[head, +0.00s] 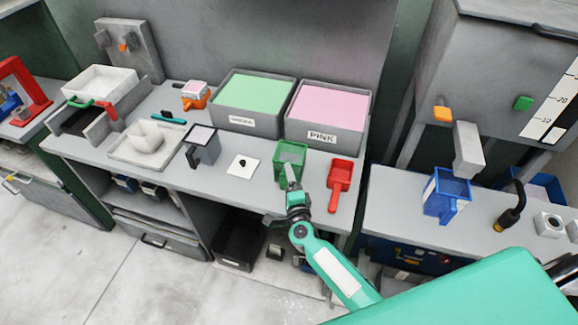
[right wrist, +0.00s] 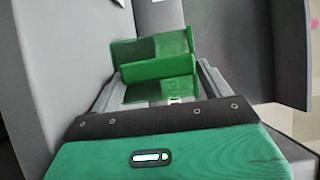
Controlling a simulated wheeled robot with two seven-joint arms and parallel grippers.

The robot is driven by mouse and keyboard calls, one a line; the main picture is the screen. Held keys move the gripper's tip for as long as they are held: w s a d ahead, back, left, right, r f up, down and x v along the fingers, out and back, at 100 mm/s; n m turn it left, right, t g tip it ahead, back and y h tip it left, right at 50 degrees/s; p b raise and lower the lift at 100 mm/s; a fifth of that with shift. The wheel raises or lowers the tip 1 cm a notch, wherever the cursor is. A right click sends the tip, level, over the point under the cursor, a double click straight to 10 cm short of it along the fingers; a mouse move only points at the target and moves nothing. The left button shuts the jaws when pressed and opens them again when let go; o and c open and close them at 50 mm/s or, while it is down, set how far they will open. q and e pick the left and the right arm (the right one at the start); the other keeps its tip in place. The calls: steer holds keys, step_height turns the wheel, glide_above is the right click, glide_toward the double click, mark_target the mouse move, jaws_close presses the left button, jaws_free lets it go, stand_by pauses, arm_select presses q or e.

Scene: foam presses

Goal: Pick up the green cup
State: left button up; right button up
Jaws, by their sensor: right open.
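My right gripper (head: 292,192) is at the near side of the cup, over the bench's front edge. In the right wrist view the green cup (right wrist: 153,62) shows straight ahead. The two grey fingers of the right gripper (right wrist: 160,85) are apart, one on each side of the cup's near part. I cannot tell whether they touch it. My left gripper is not in view.
A red cup (head: 340,174) stands close on the right. A white card (head: 243,166) lies on the left. Behind are the bins of green (head: 238,122) and pink foam (head: 316,131). A blue cup (head: 446,190) stands on the right bench.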

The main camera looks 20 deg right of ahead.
steer(key=c, duration=0.7)
steer(key=shift+c, duration=0.2)
step_height(320, 180, up, 10)
steer(key=p, duration=0.4)
steer(key=shift+p, duration=0.4)
